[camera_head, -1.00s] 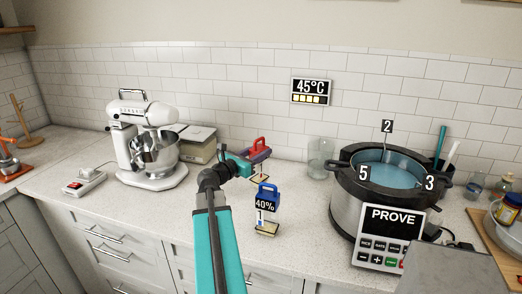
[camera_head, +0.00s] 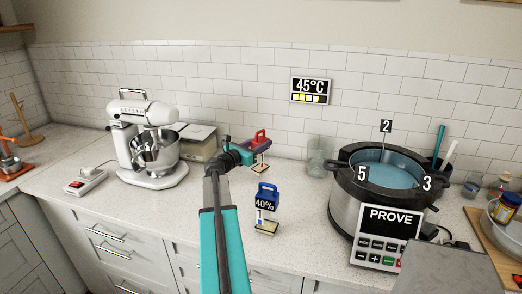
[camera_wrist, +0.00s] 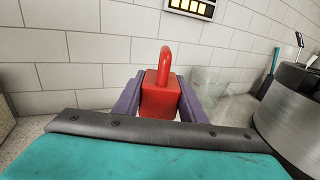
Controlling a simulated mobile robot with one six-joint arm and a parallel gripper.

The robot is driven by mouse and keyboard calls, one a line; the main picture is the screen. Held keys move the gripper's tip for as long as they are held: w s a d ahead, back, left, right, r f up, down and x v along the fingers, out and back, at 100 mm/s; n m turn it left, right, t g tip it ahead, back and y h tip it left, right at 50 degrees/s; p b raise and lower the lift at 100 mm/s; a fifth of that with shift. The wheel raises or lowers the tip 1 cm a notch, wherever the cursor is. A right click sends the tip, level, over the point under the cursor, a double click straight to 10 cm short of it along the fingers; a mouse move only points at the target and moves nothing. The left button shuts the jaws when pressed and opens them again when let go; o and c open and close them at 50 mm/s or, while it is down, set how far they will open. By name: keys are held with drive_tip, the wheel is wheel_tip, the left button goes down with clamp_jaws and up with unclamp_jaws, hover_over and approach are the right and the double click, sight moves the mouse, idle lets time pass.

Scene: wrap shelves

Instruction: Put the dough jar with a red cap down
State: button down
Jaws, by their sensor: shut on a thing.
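The dough jar with a red cap (camera_head: 261,137) is at my gripper (camera_head: 254,147), above or on the counter toward the back wall. In the wrist view the red cap (camera_wrist: 160,95) with its loop handle sits between the two purple fingers of my gripper (camera_wrist: 160,100), which are shut on it. Below the cap in the head view, the clear lower part and pale base of the jar show near the counter top; I cannot tell if the base touches it. The wrist view hides the jar's lower part.
A blue-capped jar marked 40% (camera_head: 267,208) stands in front, nearer me. The large PROVE pot (camera_head: 350,215) is at the right, glass jars (camera_head: 319,155) beside it. A stand mixer (camera_head: 150,145) and a lidded box (camera_head: 197,143) are at the left.

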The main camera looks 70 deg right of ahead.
drive_tip(key=shift+f, duration=0.1)
drive_tip(key=shift+f+p, duration=0.55)
drive_tip(key=shift+f, duration=1.25)
drive_tip(key=c, duration=1.1)
unclamp_jaws()
drive_tip(key=shift+a, duration=0.1)
drive_tip(key=b+v, duration=0.2)
drive_tip(key=v, duration=1)
drive_tip(key=shift+b, duration=0.4)
